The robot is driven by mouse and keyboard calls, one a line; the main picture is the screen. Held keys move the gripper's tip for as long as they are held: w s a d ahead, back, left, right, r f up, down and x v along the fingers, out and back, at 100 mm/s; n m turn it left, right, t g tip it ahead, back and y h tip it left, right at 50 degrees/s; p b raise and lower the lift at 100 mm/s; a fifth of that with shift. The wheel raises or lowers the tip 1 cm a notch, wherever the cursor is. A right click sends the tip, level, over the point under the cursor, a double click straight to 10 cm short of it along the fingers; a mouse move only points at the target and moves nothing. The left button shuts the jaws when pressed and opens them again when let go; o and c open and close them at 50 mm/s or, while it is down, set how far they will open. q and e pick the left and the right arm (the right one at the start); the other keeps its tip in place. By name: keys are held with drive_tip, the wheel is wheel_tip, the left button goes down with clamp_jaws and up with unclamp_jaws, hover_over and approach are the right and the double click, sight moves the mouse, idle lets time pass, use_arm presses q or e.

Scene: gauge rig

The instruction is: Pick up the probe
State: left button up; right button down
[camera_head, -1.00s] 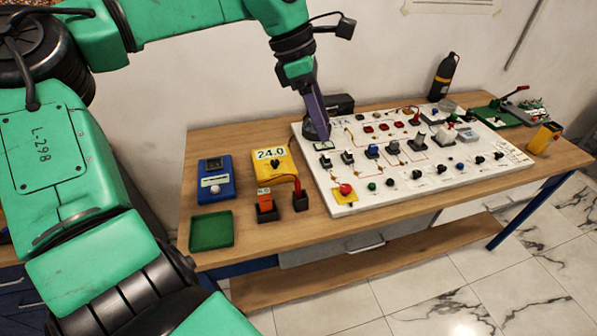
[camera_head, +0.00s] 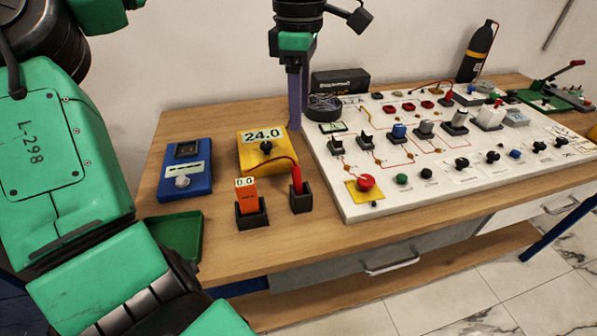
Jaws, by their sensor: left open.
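A red probe (camera_head: 297,179) stands upright in a small black holder (camera_head: 301,200) on the wooden table. A red cable runs from it to a yellow meter (camera_head: 266,150) that reads 24.0. My left gripper (camera_head: 294,124) points down, with its purple fingers seen nearly edge-on. It is open and empty, behind the probe in the picture, between the yellow meter and the white panel's back left corner. The gap between its fingers is hard to see. My right gripper is not in view.
An orange device (camera_head: 246,196) reading 0.0 stands in a black holder left of the probe. A blue device (camera_head: 186,170) and a green tray (camera_head: 179,236) lie farther left. The white panel (camera_head: 385,203) with knobs fills the right. Bare table lies in front of the holders.

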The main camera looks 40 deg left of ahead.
sight(297, 166)
use_arm(q)
drive_tip(key=f, duration=1.5)
drive_tip(key=shift+s+a+f+p, duration=0.15)
drive_tip(key=shift+s+f+p, duration=0.05)
drive_tip(key=shift+s+p, duration=0.15)
drive_tip(key=shift+w+a+f, duration=0.1)
drive_tip(key=shift+w+f, duration=0.1)
drive_tip(key=shift+f, duration=0.25)
clamp_jaws()
